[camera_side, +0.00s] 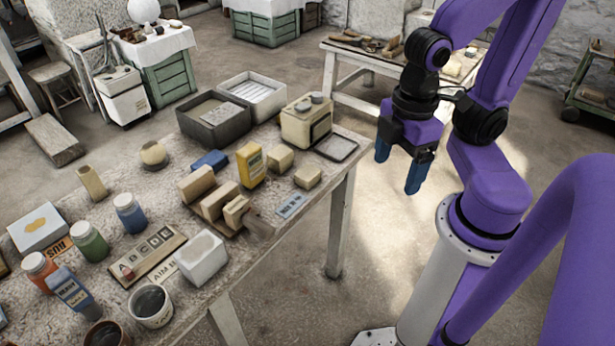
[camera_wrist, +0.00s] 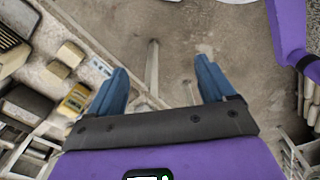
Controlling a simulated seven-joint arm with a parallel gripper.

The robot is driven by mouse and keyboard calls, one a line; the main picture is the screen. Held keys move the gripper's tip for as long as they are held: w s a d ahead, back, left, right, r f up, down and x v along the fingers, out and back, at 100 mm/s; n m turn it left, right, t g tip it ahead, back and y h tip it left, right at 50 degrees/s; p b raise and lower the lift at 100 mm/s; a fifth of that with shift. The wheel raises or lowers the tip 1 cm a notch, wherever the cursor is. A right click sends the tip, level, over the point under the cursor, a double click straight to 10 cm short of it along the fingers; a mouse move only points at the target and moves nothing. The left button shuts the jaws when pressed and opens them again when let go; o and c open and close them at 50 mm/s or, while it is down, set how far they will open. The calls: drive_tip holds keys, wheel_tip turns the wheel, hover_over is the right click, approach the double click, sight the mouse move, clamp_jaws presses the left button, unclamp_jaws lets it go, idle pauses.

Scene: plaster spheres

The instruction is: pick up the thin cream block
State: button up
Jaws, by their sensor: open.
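Several cream or tan blocks stand on the worktable, and I cannot tell for sure which is the thin cream block. A slim pale block (camera_side: 237,210) stands at the front of a row with two broader tan blocks (camera_side: 197,184). Another slim tan block (camera_side: 92,183) stands upright at the far left. Two chunky cream blocks, one (camera_side: 280,160) behind the other (camera_side: 307,178), sit near the right edge; both also show in the wrist view (camera_wrist: 55,72). My gripper (camera_side: 400,168) is open and empty, with blue fingers, in the air right of the table; its fingers show in the wrist view (camera_wrist: 161,78).
A yellow box (camera_side: 250,166) stands between the block row and the chunky blocks. Paint bottles (camera_side: 130,213) and pots crowd the left. Below my gripper is open floor.

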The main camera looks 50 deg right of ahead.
drive_tip(key=m, duration=3.1)
hover_over(308, 172)
wheel_tip(308, 172, down, 7)
drive_tip(key=f, duration=1.1)
drive_tip(key=shift+s, duration=0.2)
drive_tip(key=shift+w+f, duration=0.2)
drive_tip(key=shift+f, duration=2.7)
drive_tip(key=shift+c, duration=0.3)
